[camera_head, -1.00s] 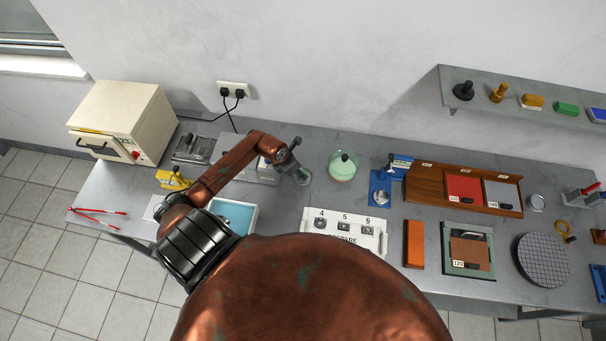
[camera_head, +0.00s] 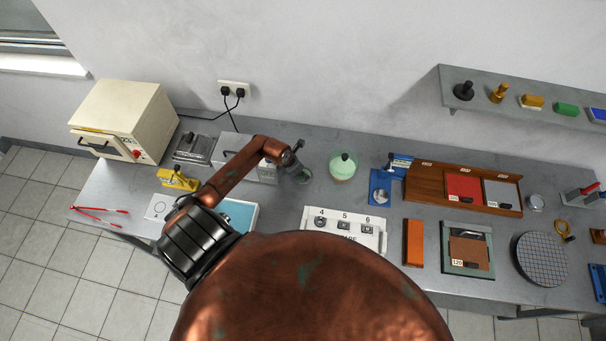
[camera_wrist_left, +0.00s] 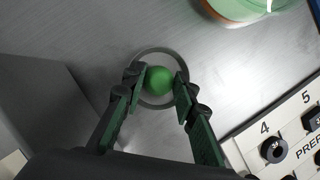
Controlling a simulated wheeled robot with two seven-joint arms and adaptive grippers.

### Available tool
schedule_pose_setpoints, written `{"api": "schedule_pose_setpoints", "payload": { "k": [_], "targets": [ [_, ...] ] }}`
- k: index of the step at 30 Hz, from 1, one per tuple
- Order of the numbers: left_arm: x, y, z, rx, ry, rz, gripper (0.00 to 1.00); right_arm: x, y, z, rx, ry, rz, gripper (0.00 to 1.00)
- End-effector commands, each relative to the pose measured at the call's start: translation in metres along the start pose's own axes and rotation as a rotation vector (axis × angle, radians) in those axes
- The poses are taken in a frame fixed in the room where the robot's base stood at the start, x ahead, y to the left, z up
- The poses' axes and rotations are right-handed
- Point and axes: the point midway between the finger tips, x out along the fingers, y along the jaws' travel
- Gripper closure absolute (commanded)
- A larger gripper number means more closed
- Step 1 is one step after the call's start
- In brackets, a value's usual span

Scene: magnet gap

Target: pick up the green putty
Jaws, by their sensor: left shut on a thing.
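The green putty (camera_wrist_left: 158,80) is a small round green ball in the left wrist view, inside the rim of a shallow round dish (camera_wrist_left: 146,53) on the grey bench. My left gripper (camera_wrist_left: 162,82) has its green-padded fingers on both sides of the ball and is shut on it. I cannot tell whether the ball is off the dish. In the head view my left gripper (camera_head: 299,170) is small and points down at the bench, and the putty is hard to make out there. My right gripper is not in view.
A jar of pale green liquid (camera_head: 342,171) stands close to the right of the gripper. A grey metal box (camera_head: 240,163) is to its left. A white panel numbered 4, 5, 6 (camera_head: 340,229) lies in front. A blue stand (camera_head: 380,187) is further right.

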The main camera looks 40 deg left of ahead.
Motion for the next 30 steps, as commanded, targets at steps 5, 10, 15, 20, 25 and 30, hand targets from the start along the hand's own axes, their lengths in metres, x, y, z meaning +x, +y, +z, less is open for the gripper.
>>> {"api": "schedule_pose_setpoints", "payload": {
  "k": [5,10,15,20,25,30],
  "targets": [
    [-0.004,0.001,0.002,0.001,-0.002,0.001,0.96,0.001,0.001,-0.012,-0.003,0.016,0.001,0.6],
    [-0.026,0.001,0.011,0.006,-0.002,0.004,0.96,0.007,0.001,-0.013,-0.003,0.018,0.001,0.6],
    [-0.057,0.002,0.024,0.005,-0.002,0.004,0.96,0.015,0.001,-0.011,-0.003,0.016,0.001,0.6],
    [-0.08,0.001,0.034,0.003,-0.001,0.002,0.96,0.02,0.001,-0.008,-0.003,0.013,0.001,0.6],
    [-0.091,0.0,0.038,0.001,0.0,0.0,0.96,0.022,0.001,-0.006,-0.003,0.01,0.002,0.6],
    [-0.093,0.0,0.039,0.0,0.0,-0.001,0.96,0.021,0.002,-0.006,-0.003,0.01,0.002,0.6]
  ]
}}
